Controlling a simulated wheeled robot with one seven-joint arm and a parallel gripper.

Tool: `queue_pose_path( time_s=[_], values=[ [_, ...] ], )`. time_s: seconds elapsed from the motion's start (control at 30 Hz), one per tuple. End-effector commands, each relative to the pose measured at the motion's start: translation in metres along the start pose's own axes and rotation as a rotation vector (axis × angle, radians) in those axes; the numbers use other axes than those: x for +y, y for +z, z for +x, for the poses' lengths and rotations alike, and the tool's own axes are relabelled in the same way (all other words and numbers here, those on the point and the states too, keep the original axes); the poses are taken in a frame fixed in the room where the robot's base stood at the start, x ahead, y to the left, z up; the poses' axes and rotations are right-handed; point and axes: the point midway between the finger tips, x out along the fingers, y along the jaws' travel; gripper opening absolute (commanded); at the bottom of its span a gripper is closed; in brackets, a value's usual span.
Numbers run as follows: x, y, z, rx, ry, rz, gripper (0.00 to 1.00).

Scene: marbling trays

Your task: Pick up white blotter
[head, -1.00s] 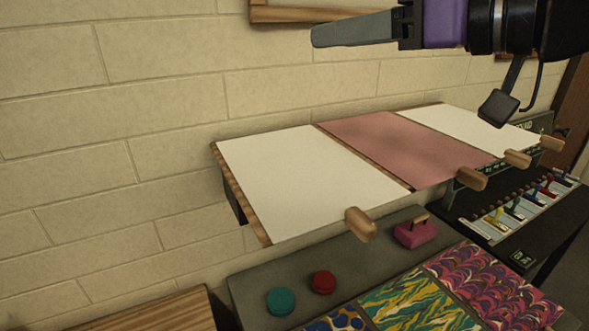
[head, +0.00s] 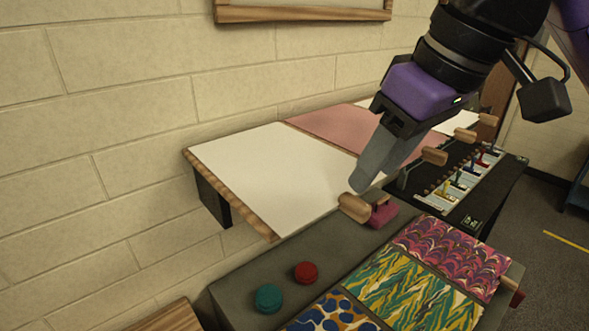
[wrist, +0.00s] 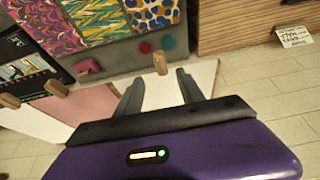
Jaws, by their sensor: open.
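A flat white blotter (head: 262,172) lies at the near left end of a row on a wall shelf. A wooden handle (head: 354,207) sticks out from its front edge. My gripper (head: 362,182) is open and empty, pointing down close to this handle. In the wrist view the handle (wrist: 160,63) shows between and a little beyond my fingertips (wrist: 157,80), and the white blotter (wrist: 160,92) lies behind them. I cannot tell the gap in height. A second white sheet (head: 456,124) with a handle is at the far end, partly hidden by my arm.
A pink sheet (head: 325,127) lies between the white ones. A magenta block (head: 382,215) is just beside the near handle. Red (head: 306,272) and teal (head: 268,297) knobs and patterned sheets (head: 412,290) are on the grey bench in front. The wall closes the back.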

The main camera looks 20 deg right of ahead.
Motion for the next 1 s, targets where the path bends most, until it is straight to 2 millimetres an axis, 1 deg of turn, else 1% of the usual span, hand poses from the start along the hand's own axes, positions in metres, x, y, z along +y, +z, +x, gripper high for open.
queue_pose_path(
  time_s=[0.17, 0.4, 0.47, 0.57, 0.77, 0.9, 1.0],
  values=[
    [-0.001, 0.002, 0.016, -0.001, -0.001, -0.001, 0.45],
    [-0.002, 0.005, 0.050, 0.000, -0.001, -0.002, 0.45],
    [-0.003, 0.005, 0.056, 0.001, -0.001, -0.002, 0.45],
    [-0.003, 0.005, 0.060, 0.002, -0.001, -0.002, 0.45],
    [-0.003, 0.005, 0.061, 0.003, -0.001, -0.002, 0.45],
    [-0.003, 0.005, 0.061, 0.003, -0.001, -0.003, 0.18],
    [-0.003, 0.005, 0.061, 0.003, -0.001, -0.003, 0.00]
  ],
)
